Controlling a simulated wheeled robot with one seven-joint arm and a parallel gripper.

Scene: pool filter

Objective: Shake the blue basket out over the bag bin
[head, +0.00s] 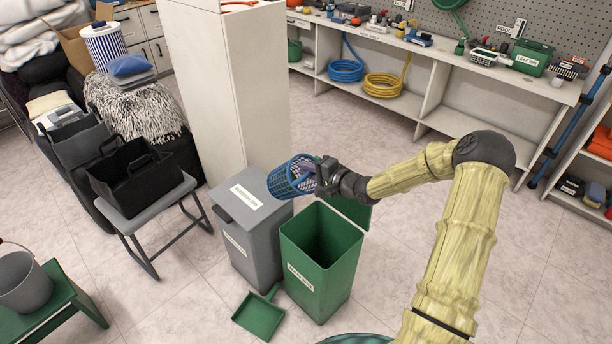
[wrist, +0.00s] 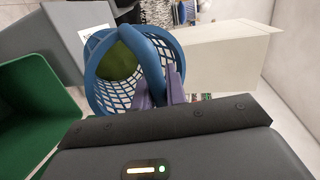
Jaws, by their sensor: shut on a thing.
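My gripper (head: 320,174) is shut on the blue basket (head: 288,178), a round mesh basket held in the air, tipped toward its side. In the wrist view the purple fingers (wrist: 163,90) grip the basket's blue handle (wrist: 147,45). An olive-green lump (wrist: 118,62) shows inside the basket (wrist: 108,93). In the head view the basket hangs above the right side of a closed grey bin (head: 240,240), beside an open green bin (head: 318,275). Both bins have white labels too small to read, so I cannot tell which is the bag bin.
A green dustpan (head: 258,314) lies on the floor before the bins. A tall white cabinet (head: 225,90) stands behind them. A grey stool (head: 155,215) with a black bag (head: 130,172) is to the left. The floor (head: 400,230) right of the green bin is clear.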

